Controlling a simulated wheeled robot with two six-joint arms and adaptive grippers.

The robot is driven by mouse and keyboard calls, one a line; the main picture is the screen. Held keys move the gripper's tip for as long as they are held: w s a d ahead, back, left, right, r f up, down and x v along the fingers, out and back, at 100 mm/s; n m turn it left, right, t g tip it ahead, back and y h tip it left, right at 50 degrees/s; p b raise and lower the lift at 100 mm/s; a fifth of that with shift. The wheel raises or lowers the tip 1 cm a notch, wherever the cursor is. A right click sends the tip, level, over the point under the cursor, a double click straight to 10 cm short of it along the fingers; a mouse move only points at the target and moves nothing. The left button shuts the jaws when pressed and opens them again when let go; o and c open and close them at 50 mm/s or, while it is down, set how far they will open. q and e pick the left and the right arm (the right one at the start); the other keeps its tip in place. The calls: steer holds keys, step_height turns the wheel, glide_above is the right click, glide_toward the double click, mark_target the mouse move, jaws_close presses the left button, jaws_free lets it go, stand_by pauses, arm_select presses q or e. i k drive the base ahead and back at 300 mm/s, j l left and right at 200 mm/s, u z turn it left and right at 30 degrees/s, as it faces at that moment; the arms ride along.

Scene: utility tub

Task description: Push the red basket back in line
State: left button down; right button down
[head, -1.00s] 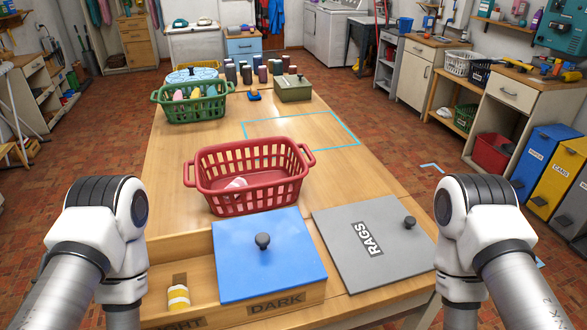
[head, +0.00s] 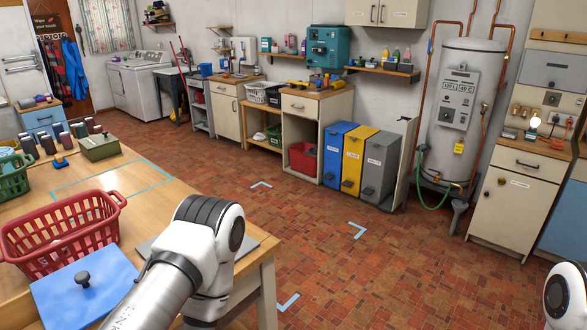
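The red basket (head: 62,238) stands upright on the wooden table (head: 168,203) at the left, just behind a blue lid (head: 88,290). A light blue outline (head: 112,180) is marked on the table behind the basket and to its right. The basket appears to lie outside this outline. Another red container (head: 303,158) sits low under the bench across the room. Neither of my grippers is in view; only parts of my arms show at the bottom.
A green basket (head: 12,176) and an olive box (head: 99,147) stand farther back on the table. Blue (head: 335,152), yellow (head: 357,158) and grey (head: 380,166) bins line the far wall. The brick floor between them and the table is open, with light blue corner marks (head: 357,230).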

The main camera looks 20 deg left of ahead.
mark_target(82, 240)
steer(key=i+l+z, duration=0.1)
steer(key=i+z, duration=0.25)
steer(key=i, duration=0.7)
steer(key=i+j+z, duration=0.15)
steer(key=i+z, duration=0.15)
steer(key=i, duration=0.75)
steer(key=i+j+u, duration=0.15)
steer(key=i+u, duration=1.2)
steer(key=i+l+u, duration=0.3)
steer(key=u, duration=0.15)
steer(key=i+j+u, duration=0.15)
steer(key=i+u, duration=0.15)
steer(key=u, duration=0.15)
steer(key=i+u, duration=0.25)
steer(key=u, duration=0.25)
steer(key=i+l+u, duration=0.1)
steer(key=i+u, duration=0.2)
steer(key=u, duration=0.15)
steer(key=i+l+u, duration=0.2)
steer(key=u, duration=0.3)
steer(key=i+l+u, duration=0.3)
steer(key=u, duration=0.15)
